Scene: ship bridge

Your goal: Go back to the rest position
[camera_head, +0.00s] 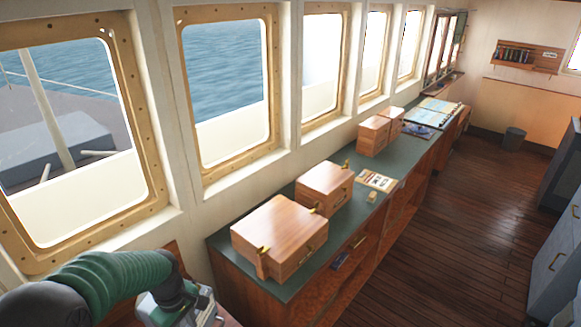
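My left arm, with a green ribbed sleeve, comes in at the lower left corner. It ends in a grey-green and dark end part, my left gripper (190,306), at the bottom edge of the picture. Its fingers cannot be made out, so I cannot tell whether it is open or shut, or whether it holds anything. My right arm and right gripper are not in view.
A long counter with a green top (285,289) runs under the windows. It bears a large wooden box (275,230), a smaller wooden box (325,182), a booklet (376,181) and more boxes farther back. The wooden floor (440,235) right of it is clear. Grey-blue cabinets (552,262) stand at the right edge.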

